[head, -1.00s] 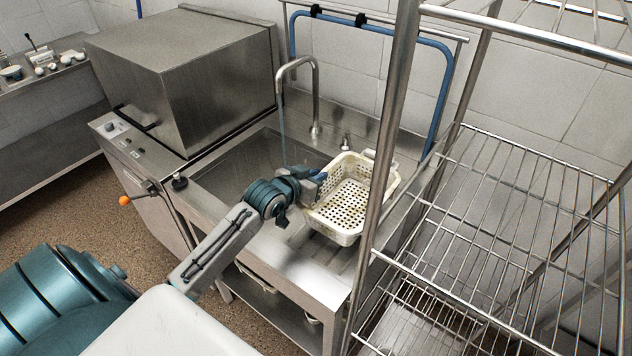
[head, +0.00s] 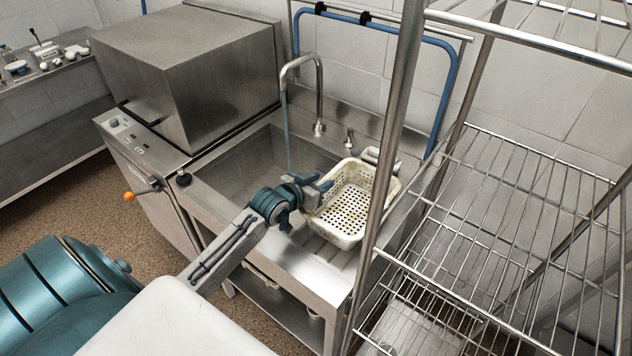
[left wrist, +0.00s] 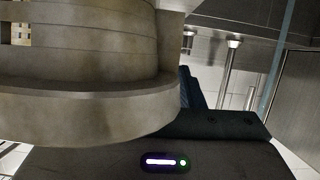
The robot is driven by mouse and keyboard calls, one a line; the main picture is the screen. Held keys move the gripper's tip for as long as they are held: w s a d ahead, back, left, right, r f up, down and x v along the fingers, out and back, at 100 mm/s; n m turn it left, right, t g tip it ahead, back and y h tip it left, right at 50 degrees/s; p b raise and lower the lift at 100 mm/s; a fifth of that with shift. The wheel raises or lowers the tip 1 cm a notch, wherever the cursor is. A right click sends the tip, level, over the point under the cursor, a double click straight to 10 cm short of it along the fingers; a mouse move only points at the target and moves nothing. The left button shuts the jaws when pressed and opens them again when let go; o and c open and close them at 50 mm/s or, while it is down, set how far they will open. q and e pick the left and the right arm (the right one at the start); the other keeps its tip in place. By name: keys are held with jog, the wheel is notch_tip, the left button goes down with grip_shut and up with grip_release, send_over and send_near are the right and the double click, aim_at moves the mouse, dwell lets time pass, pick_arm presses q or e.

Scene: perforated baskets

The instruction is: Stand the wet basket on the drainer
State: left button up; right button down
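The off-white perforated basket (head: 347,232) sits upright on the steel drainer (head: 328,262), right of the sink, behind a rack post. My left gripper (head: 322,183) is at the basket's left rim, its blue fingers apart. It looks open, and I see no wall pinched between the fingers; whether a finger touches the rim I cannot tell. In the left wrist view a large pale curved wall, probably the basket (left wrist: 80,75), fills the upper left and hides most of the fingers. My right gripper is not in view.
The sink basin (head: 245,170) and tap (head: 318,95) lie left of the basket, with a thin stream falling from the spout. A wire rack (head: 530,210) stands close on the right, its post in front of the drainer. A boxy steel machine (head: 190,75) stands left.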

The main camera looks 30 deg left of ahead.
pick_arm(q)
jog(key=v, duration=1.2)
jog(key=shift+r+b, duration=0.15)
jog(key=shift+b, duration=0.3)
dwell(0.4)
